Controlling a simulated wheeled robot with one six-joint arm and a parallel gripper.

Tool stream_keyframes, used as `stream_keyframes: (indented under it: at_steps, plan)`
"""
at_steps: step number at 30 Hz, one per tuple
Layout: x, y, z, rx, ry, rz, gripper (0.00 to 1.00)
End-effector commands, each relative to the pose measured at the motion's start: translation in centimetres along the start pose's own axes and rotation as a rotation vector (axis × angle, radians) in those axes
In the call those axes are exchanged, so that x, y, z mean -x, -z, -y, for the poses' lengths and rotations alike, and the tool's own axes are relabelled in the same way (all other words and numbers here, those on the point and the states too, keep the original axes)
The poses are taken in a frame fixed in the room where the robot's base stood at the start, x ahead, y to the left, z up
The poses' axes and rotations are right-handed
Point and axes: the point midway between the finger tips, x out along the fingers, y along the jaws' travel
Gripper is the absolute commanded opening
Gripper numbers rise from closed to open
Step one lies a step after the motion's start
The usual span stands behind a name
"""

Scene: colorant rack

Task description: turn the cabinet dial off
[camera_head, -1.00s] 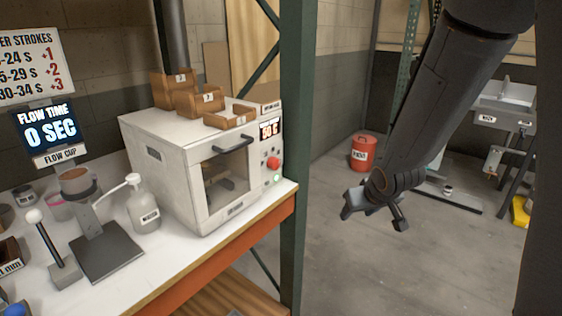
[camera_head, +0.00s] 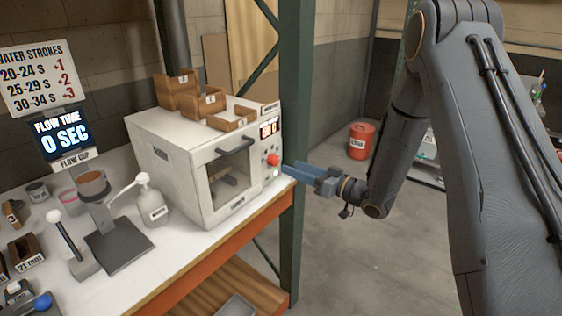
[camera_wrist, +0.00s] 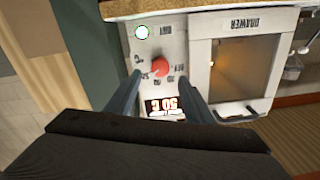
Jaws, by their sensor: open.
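The white cabinet (camera_head: 180,165) stands on the bench with its glass door shut. Its red dial (camera_head: 273,160) is on the right front panel, below a lit display (camera_head: 269,129) and above a small green light (camera_head: 277,173). In the wrist view the picture is upside down; the red dial (camera_wrist: 160,66) shows between the two fingers, with the display (camera_wrist: 165,106) below it and the green light (camera_wrist: 142,32) above. My gripper (camera_head: 290,170) is open and empty, just right of the panel, pointing at it. It also shows in the wrist view (camera_wrist: 162,85). Contact with the dial cannot be told.
A green rack post (camera_head: 292,230) stands close by my gripper. Several wooden boxes (camera_head: 203,102) sit on the cabinet. A bottle (camera_head: 151,203) and a flow cup stand (camera_head: 112,235) are on the bench at left. A red drum (camera_head: 360,141) stands on open floor behind.

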Motion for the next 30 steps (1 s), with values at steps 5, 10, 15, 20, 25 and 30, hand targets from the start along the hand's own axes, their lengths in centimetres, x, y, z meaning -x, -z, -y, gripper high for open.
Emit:
stream_keyframes:
  at_steps: [5,10,15,20,25,30]
  plan:
    - [-2.9,0.1,0.2,0.000,0.001,0.001,0.48]
    - [-5.0,0.1,0.1,0.000,-0.001,0.001,0.48]
    - [-6.0,0.0,0.0,0.001,-0.002,0.001,0.48]
    - [-6.1,0.0,-0.1,0.000,-0.004,0.001,0.48]
    - [-6.1,0.0,-0.1,0.000,-0.004,0.001,0.36]
    - [-6.0,0.0,-0.1,0.000,-0.004,0.001,0.07]
